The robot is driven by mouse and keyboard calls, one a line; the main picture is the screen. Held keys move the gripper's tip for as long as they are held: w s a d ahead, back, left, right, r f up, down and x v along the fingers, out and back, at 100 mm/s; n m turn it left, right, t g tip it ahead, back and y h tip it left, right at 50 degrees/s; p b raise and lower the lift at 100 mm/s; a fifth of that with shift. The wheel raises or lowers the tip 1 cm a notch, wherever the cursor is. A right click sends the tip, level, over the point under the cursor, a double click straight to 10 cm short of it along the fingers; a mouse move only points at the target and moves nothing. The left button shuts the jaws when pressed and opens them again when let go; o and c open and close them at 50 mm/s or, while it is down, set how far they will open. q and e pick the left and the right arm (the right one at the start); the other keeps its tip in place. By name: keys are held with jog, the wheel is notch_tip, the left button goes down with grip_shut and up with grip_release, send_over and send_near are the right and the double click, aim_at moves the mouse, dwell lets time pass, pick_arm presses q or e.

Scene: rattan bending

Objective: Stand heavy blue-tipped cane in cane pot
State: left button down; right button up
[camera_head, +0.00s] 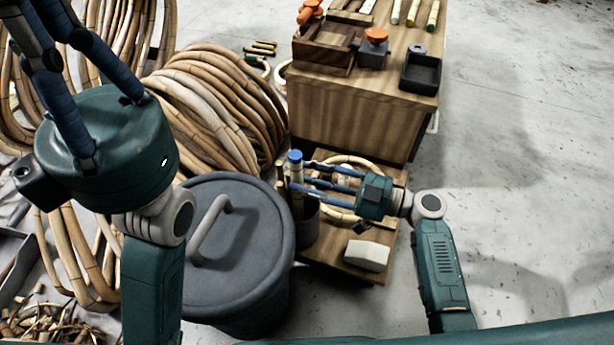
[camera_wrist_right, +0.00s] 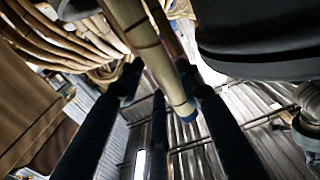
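The blue-tipped cane (camera_head: 296,172) stands upright at the dark cane pot (camera_head: 307,228), blue end up. The pot hides its lower end. My right gripper (camera_head: 298,186) reaches in from the right, just below the blue tip. In the right wrist view, the cane (camera_wrist_right: 139,32) runs between my spread blue fingers (camera_wrist_right: 160,82), its blue end past them. A gap shows on the left finger's side; contact on the right cannot be told. My left gripper (camera_head: 62,50) is raised at the upper left, its fingertips cut off by the frame.
A grey lidded bin (camera_head: 255,285) stands left of the pot. A low wooden stand (camera_head: 340,262) with a pale block (camera_head: 367,255) is beside it. A wooden bench (camera_head: 345,110) with trays stands behind. Rattan coils (camera_head: 215,105) lie left. The right floor is clear.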

jog(key=o, duration=0.4)
jog(key=shift+d, duration=0.1)
jog(key=v, duration=1.2)
dwell(0.5)
